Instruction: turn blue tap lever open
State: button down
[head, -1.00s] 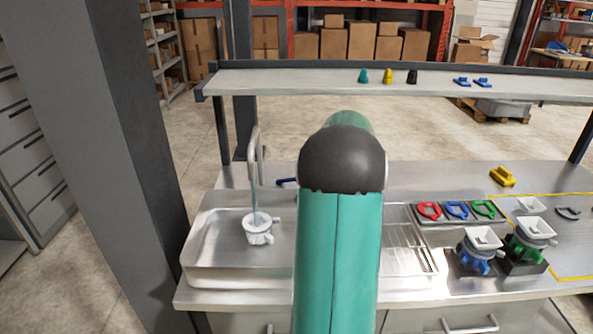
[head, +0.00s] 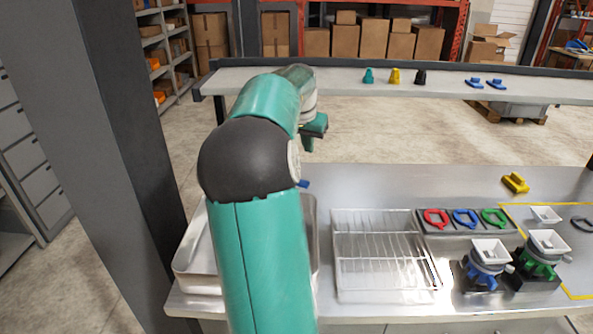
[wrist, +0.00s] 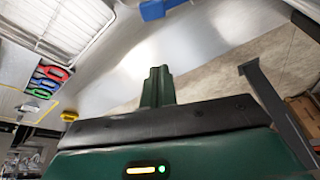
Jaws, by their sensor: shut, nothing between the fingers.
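The blue tap lever shows as a small blue tip (head: 304,184) just right of my arm's dark joint in the head view. In the wrist view a blue piece, which looks like the lever (wrist: 160,9), is at the top edge, apart from my fingers. My gripper (head: 310,145) is above and behind the lever tip in the head view. Its green fingers (wrist: 157,85) are together and empty in the wrist view. The sink (head: 193,258) is partly covered by my arm.
A wire rack (head: 385,262) lies right of the sink. Beyond it are a tray with red, blue and green rings (head: 464,219) and two dispensers (head: 487,262), (head: 543,253). A raised shelf (head: 330,82) spans the back. The counter behind the rack is clear.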

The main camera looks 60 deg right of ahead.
notch_tip(320, 180, down, 10)
jog(key=shift+a+r, duration=0.2)
jog(key=shift+r, duration=0.05)
dwell(0.6)
jog(key=shift+w+a, duration=0.1)
jog(key=shift+w, duration=0.05)
jog(key=shift+s+a, duration=0.1)
jog(key=shift+s, duration=0.1)
dwell(0.4)
